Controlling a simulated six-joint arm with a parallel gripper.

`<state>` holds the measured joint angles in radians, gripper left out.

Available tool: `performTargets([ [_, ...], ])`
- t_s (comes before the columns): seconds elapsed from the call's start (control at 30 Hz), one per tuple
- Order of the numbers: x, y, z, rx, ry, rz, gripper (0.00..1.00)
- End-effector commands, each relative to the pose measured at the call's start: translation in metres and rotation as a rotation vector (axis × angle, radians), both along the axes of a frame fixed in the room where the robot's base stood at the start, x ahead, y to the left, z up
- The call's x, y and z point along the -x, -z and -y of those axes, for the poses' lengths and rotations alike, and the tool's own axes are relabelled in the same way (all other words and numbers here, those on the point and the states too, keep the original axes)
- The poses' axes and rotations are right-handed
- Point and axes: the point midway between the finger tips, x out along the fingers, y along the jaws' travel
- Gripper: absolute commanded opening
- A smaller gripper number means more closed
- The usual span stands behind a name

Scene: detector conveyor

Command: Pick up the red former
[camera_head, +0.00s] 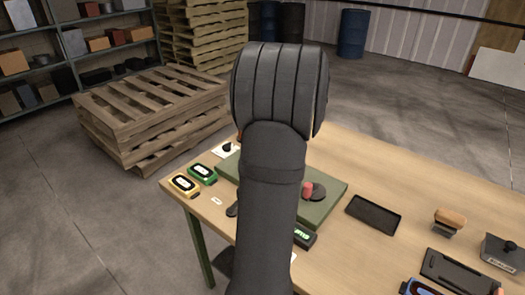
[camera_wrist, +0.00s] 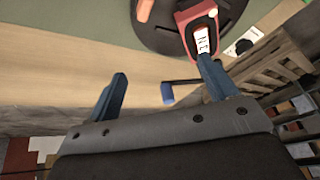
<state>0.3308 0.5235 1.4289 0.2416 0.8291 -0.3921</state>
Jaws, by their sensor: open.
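A small red cylinder (camera_head: 307,188), which looks like the red former, stands by a dark round disc (camera_head: 318,193) on a green mat (camera_head: 328,205) in the head view. In the wrist view a small red piece (camera_wrist: 145,10) shows at the top edge by the dark disc (camera_wrist: 166,38), cut off by the frame. A red case with a white label (camera_wrist: 187,19) is by the right finger's tip, which overlaps its lower end; I cannot tell if they touch. My gripper (camera_wrist: 162,68) is open, with nothing visibly held between its blue fingers. My arm hides the gripper in the head view.
Yellow (camera_head: 184,184) and green (camera_head: 203,174) cased devices stand at the table's left. A black tray (camera_head: 373,214), a brush-like block (camera_head: 448,222) and a dark box (camera_head: 503,252) are to the right. Pallets (camera_head: 150,108) stand on the floor behind.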

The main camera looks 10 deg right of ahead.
Motion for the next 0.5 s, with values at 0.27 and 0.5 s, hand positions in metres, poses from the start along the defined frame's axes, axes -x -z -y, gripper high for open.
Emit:
performTargets([
  [0.27,0.001,-0.084,-0.024,-0.137,-0.048,-0.008,0.78],
  [0.5,-0.010,-0.057,-0.033,-0.149,-0.055,-0.015,0.78],
])
